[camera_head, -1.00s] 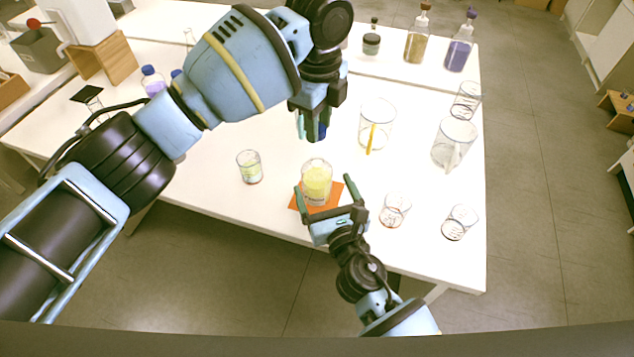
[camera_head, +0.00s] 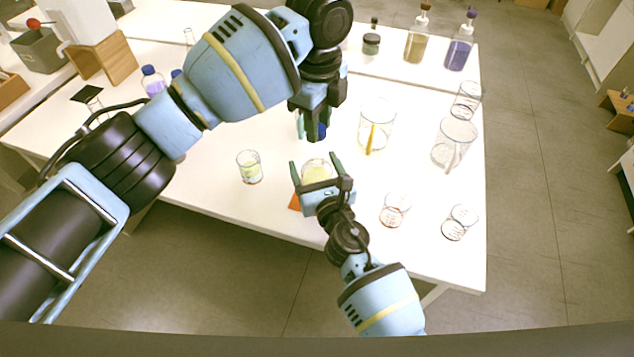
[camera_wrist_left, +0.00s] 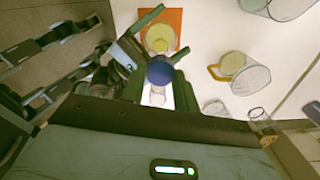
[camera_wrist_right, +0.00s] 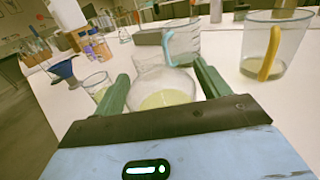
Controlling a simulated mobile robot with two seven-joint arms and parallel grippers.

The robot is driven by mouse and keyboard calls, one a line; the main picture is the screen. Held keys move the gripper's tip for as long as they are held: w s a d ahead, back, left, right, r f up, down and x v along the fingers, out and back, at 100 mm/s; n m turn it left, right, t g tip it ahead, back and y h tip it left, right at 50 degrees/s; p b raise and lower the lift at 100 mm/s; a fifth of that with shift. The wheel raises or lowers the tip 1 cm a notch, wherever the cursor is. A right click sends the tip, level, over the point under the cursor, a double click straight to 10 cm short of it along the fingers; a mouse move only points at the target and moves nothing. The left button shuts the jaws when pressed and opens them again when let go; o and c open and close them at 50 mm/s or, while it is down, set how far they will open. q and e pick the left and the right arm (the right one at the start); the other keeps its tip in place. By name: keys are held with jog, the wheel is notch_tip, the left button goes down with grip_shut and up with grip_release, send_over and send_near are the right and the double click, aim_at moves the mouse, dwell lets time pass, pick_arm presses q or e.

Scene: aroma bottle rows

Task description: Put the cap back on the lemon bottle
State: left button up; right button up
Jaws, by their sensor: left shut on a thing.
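The lemon bottle (camera_head: 317,171) is clear, with pale yellow liquid, and stands upright on an orange mat (camera_head: 295,203). Its round body and open neck show in the right wrist view (camera_wrist_right: 162,82). My right gripper (camera_head: 313,160) is open, its fingers on either side of the bottle; I cannot tell whether they touch it. My left gripper (camera_head: 312,125) is above and behind the bottle, pointing down, shut on a blue cap (camera_head: 323,130). The cap (camera_wrist_left: 160,71) shows between the fingers in the left wrist view, apart from the bottle.
A small glass (camera_head: 249,167) stands left of the bottle. Large beakers (camera_head: 377,125) (camera_head: 455,145) stand behind and right. Two small beakers (camera_head: 395,210) (camera_head: 460,222) are near the front right edge. Pump bottles (camera_head: 417,40) (camera_head: 461,45) stand at the back.

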jog(key=c, duration=1.1)
pick_arm(q)
jog(key=shift+f, duration=2.5)
jog(key=shift+f, duration=0.9)
jog(key=shift+f, duration=0.55)
